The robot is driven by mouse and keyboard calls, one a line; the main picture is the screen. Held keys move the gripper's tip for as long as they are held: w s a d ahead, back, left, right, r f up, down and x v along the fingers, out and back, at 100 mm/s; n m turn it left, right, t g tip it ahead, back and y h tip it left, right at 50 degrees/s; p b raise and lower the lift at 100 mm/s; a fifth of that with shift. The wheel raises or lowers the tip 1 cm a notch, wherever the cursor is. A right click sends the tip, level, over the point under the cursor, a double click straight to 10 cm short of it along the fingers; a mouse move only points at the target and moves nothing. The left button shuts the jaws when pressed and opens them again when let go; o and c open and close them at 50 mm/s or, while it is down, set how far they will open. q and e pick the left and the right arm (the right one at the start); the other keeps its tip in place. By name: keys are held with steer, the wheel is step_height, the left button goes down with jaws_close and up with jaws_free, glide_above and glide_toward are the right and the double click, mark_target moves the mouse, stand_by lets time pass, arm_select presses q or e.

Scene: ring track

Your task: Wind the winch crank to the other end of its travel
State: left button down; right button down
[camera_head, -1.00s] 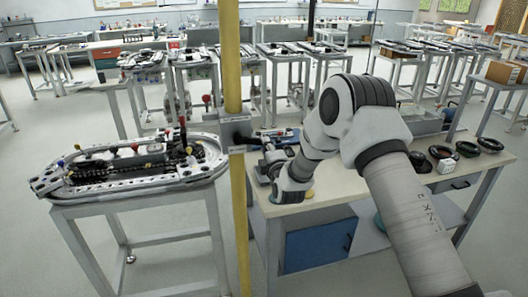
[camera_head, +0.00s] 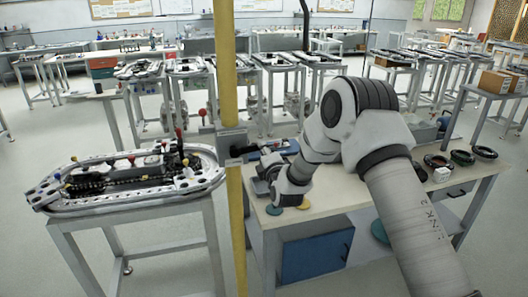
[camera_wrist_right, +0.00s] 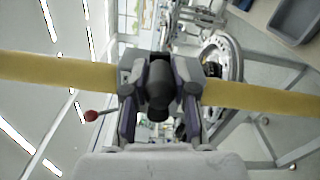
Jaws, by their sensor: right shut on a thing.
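The winch is a grey box (camera_head: 231,142) fixed to a yellow upright pole (camera_head: 238,215) in the head view. The pole also crosses the right wrist view (camera_wrist_right: 50,69). My right gripper (camera_wrist_right: 160,103) is shut on a dark rounded crank handle (camera_wrist_right: 158,88), which points towards the wrist camera. In the head view the right gripper (camera_head: 257,178) is beside the pole, just right of and below the box; its fingers and the crank arm are hard to make out. A lever with a red ball (camera_wrist_right: 92,115) sticks out left of the fingers. My left gripper is out of view.
A stand with an oval metal track (camera_head: 130,205) is left of the pole. A workbench (camera_head: 345,200) with a blue cabinet (camera_head: 315,257) is right of it, with black rings (camera_head: 463,157) on top. Pale floor is open in front of the track stand.

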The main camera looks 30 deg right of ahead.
steer(key=shift+r, duration=0.1)
steer(key=c, duration=0.9)
jaws_free()
steer(key=shift+w, duration=0.1)
steer(key=shift+c, duration=0.2)
steer(key=shift+w+d+f, duration=0.15)
steer(key=shift+w+f, duration=0.05)
steer(key=shift+f, duration=0.15)
steer(key=v, duration=1.2)
